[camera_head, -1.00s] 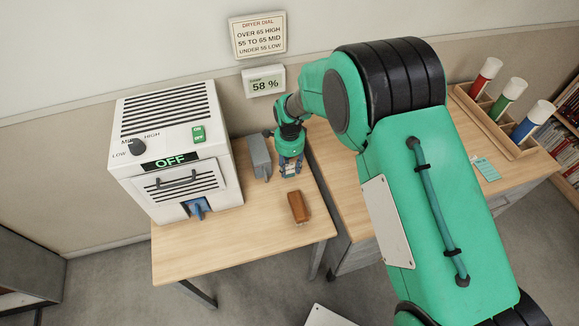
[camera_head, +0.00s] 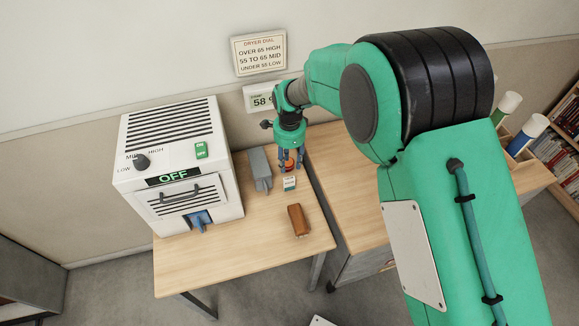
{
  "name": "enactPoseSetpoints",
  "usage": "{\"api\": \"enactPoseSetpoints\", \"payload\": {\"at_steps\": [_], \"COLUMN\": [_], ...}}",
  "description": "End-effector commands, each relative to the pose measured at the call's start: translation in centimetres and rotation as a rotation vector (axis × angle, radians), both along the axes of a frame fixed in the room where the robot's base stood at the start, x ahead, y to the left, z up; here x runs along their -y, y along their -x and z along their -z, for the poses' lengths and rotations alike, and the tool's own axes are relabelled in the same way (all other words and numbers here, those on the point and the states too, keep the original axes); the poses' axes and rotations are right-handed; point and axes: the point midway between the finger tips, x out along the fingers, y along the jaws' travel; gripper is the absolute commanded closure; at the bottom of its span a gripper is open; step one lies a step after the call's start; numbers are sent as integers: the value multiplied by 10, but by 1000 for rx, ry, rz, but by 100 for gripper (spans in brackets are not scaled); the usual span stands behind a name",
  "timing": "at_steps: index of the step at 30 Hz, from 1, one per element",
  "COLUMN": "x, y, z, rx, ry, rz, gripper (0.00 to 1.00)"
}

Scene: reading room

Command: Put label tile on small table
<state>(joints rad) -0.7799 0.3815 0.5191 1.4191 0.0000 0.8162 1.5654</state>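A small white tile with dark green marks, which looks like the label tile (camera_head: 290,183), rests on the small table (camera_head: 235,255) near its right edge. My gripper (camera_head: 291,163) points down just behind and above the tile, apart from it. Its two blue fingers are spread. A small round red-orange thing (camera_head: 289,166) shows between or just behind the fingertips. I cannot tell what it is, and the fingers partly hide it.
A white dryer (camera_head: 180,165) reading OFF fills the table's left side. A grey block (camera_head: 260,168) stands left of my gripper, and a brown block (camera_head: 298,220) lies in front. A wooden desk (camera_head: 345,190) adjoins on the right. The table's front is clear.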

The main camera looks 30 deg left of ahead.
Motion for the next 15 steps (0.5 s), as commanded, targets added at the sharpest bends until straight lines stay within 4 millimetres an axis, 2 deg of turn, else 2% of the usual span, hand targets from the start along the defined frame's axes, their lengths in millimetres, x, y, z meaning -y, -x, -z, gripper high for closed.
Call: {"api": "enactPoseSetpoints", "payload": {"at_steps": [4, 15], "x": [0, 0], "y": [0, 0], "z": [-8, -9], "rx": [-1, -1], "ry": [1, 1], "rz": [0, 0], "gripper": [62, 62]}}
